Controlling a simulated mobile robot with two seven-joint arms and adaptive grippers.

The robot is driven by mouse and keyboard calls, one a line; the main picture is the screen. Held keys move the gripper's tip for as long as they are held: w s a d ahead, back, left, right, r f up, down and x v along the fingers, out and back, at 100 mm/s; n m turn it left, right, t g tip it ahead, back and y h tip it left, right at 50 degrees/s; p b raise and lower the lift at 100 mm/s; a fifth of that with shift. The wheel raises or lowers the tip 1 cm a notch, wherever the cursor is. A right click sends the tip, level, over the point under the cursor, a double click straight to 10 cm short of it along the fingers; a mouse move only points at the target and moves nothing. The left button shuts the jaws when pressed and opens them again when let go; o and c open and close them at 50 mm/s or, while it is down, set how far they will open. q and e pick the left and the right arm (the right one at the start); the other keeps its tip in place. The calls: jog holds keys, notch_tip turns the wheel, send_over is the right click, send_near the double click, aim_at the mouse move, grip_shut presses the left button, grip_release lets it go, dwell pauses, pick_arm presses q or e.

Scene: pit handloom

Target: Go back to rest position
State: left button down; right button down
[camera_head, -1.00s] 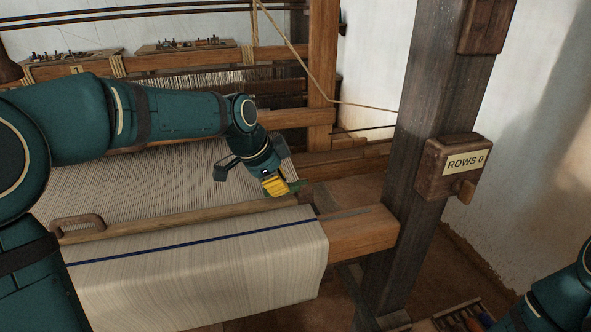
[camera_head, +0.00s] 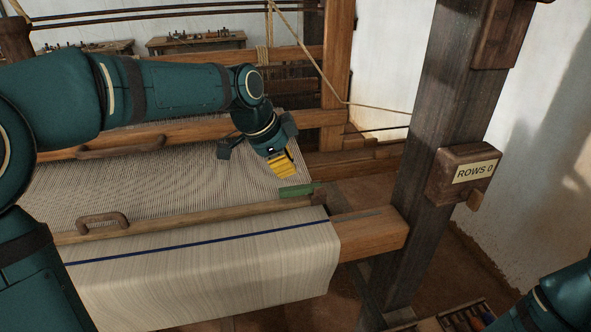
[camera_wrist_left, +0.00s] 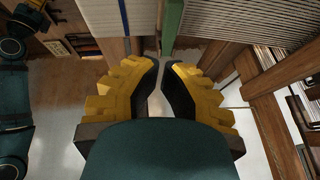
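My left gripper (camera_head: 284,167) is over the right part of the striped warp in the head view, its yellow fingers pointing down. In the left wrist view its two fingers (camera_wrist_left: 161,76) stand a narrow gap apart with nothing between them. A green piece (camera_head: 297,190) lies at the right end of the wooden bar, just below and apart from the fingertips. A green strip also shows beyond the fingers in the left wrist view (camera_wrist_left: 172,24). My right arm shows at the bottom right corner of the head view; its gripper is out of view.
The woven cloth (camera_head: 215,270) with a blue line hangs over the front beam. A dark post (camera_head: 425,130) with a "ROWS 0" box (camera_head: 466,174) stands to the right. A wooden handle (camera_head: 103,221) sits on the front bar. Open floor shows beyond the loom's right side.

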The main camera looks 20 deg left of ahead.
pick_arm(q)
jog(key=s+a+r, duration=0.1)
jog(key=r, duration=0.1)
jog(key=s+a+r, duration=0.1)
jog(key=shift+s+a+r, duration=0.3)
jog(key=shift+s+r, duration=0.05)
jog(key=shift+r, duration=0.05)
